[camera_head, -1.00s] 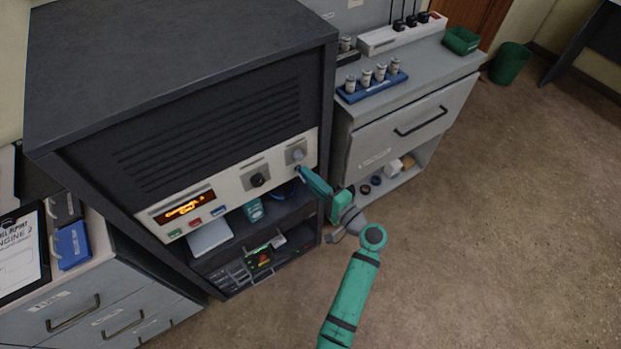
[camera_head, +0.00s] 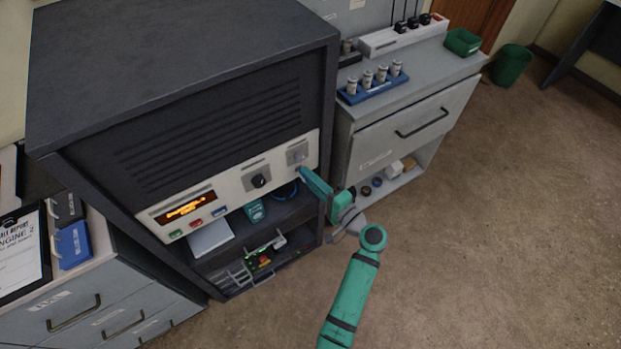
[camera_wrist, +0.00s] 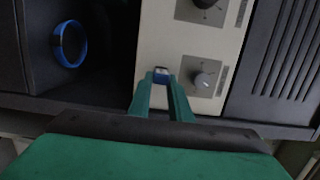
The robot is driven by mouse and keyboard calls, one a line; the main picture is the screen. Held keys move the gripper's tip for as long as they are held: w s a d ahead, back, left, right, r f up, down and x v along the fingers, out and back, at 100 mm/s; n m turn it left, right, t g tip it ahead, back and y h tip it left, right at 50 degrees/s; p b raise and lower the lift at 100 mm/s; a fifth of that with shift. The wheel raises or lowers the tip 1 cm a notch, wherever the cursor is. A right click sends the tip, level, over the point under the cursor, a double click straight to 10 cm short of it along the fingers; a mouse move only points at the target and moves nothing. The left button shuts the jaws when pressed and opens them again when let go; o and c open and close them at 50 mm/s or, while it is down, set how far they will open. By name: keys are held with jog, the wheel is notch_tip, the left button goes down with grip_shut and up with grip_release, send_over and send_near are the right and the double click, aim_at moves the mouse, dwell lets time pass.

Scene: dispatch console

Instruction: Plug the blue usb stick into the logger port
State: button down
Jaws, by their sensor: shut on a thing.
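My gripper (camera_wrist: 160,90) is at the right end of the console's cream panel (camera_head: 240,186), with its fingers pointing at the panel. It is shut on a small blue and pale thing (camera_wrist: 161,75), which looks like the blue usb stick. In the head view, my gripper (camera_head: 300,171) hides the stick and the spot in front of it. The logger port is hidden or too small to make out. I cannot tell whether the stick touches the panel or sits in a port. A grey knob (camera_wrist: 203,80) is just beside the fingertips.
A black knob (camera_head: 258,181), an orange display (camera_head: 186,207) and coloured buttons are further left on the panel. An open shelf below holds a teal item (camera_head: 254,211) and a blue ring (camera_wrist: 69,44). A grey cabinet (camera_head: 400,130) stands to the right. The floor in front is clear.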

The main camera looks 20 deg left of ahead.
jog(key=shift+a, duration=0.1)
jog(key=c, duration=1.5)
grip_release()
jog(key=shift+w, duration=0.1)
jog(key=shift+c, duration=0.2)
jog(key=v, duration=1)
jog(key=shift+s+d, duration=0.25)
jog(key=shift+d, duration=0.1)
